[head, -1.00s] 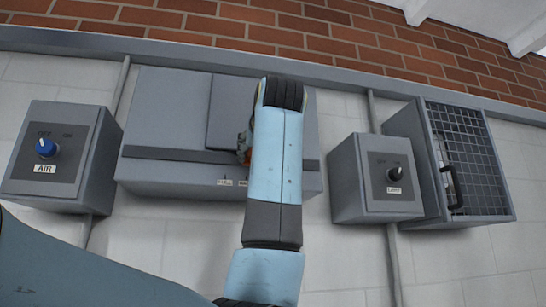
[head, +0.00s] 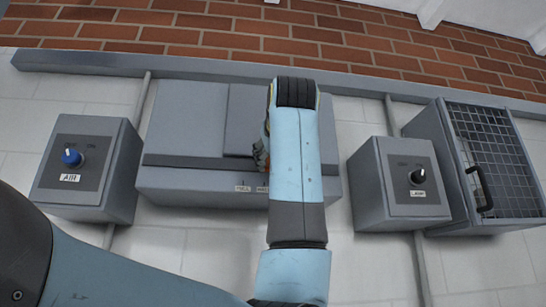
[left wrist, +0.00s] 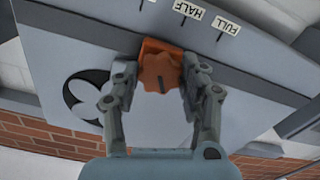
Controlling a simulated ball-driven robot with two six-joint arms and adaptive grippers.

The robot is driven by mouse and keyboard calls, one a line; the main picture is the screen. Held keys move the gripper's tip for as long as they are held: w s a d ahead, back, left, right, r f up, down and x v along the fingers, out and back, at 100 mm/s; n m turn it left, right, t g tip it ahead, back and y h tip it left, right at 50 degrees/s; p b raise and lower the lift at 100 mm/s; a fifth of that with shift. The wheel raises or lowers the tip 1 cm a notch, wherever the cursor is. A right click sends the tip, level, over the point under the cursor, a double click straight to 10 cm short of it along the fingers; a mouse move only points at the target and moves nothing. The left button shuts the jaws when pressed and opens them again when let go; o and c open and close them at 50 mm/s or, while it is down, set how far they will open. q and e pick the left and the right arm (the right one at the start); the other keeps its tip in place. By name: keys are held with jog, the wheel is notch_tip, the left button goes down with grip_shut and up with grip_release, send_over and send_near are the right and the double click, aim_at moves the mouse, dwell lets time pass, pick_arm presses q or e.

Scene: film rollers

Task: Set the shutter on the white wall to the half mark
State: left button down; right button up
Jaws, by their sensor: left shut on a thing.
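The shutter unit is a wide grey box (head: 185,115) on the white wall, with a raised plate on its face. In the left wrist view its grey face (left wrist: 75,40) has a dark round opening and tick marks labelled HALF (left wrist: 184,10) and FULL (left wrist: 226,24). An orange knob (left wrist: 160,70) sits roughly level with the HALF tick; exact alignment is hard to tell. My left gripper (left wrist: 160,78) is shut on the knob, one finger each side. In the head view my left arm covers the knob and part of the box. My right gripper is out of view.
A grey AIR switch box (head: 113,165) with a blue knob is on the left. A LAMP switch box (head: 365,190) with a black knob is on the right, beside a mesh-fronted cabinet (head: 500,150) with a black handle. A grey rail (head: 90,65) runs above, under brick.

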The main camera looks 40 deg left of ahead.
pick_arm(q)
jog(key=shift+f+b, duration=0.1)
jog(key=shift+b, duration=0.25)
jog(key=c, duration=1.1)
grip_release()
jog(key=shift+s+a, duration=0.1)
jog(key=shift+s, duration=0.05)
jog(key=shift+c, duration=0.2)
jog(key=o, duration=0.4)
jog(key=shift+s+a, duration=0.3)
jog(key=shift+s, duration=0.05)
jog(key=shift+o, duration=0.2)
